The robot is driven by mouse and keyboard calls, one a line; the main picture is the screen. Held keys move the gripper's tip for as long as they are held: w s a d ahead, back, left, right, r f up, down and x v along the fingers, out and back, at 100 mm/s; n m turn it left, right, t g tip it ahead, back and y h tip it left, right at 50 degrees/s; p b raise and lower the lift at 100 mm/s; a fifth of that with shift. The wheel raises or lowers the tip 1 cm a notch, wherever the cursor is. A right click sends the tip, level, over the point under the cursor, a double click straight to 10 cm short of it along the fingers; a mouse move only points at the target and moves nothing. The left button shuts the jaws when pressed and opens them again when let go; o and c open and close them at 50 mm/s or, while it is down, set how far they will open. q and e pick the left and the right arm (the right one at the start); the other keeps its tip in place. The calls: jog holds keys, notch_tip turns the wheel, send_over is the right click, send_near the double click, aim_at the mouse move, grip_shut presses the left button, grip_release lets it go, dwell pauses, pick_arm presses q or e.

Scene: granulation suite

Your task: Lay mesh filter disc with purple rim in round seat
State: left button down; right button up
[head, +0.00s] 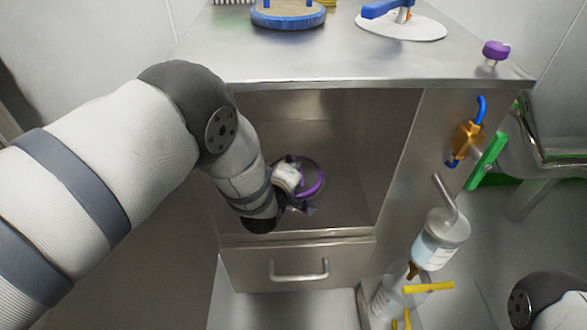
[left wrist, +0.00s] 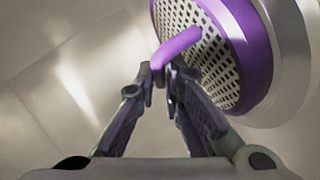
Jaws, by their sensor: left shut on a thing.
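The mesh filter disc (left wrist: 209,42) has a white perforated face, a purple rim and a purple handle. In the left wrist view my left gripper (left wrist: 160,76) is shut on the handle, with the disc beyond its fingertips. A pale grey round surface, apparently the round seat (left wrist: 292,75), lies close behind the disc; I cannot tell whether they touch. In the head view the disc (head: 313,181) is inside the open cabinet bay, partly hidden by my left gripper (head: 303,206). My right gripper is out of view; only part of my right arm shows at the lower right.
The bay (head: 345,125) has steel walls around my left arm and a drawer (head: 300,270) below. The steel top (head: 300,55) carries a blue-rimmed disc (head: 288,15), a white disc with a blue handle (head: 402,24) and a purple knob (head: 496,50).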

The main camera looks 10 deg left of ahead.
pick_arm(q)
jog(key=shift+f, duration=0.25)
jog(key=c, duration=1.7)
grip_release()
jog(key=shift+r, duration=0.1)
jog(key=shift+r, duration=0.45)
jog(key=p+v, duration=0.4)
jog(key=v, duration=0.8)
jog(key=shift+f, duration=0.15)
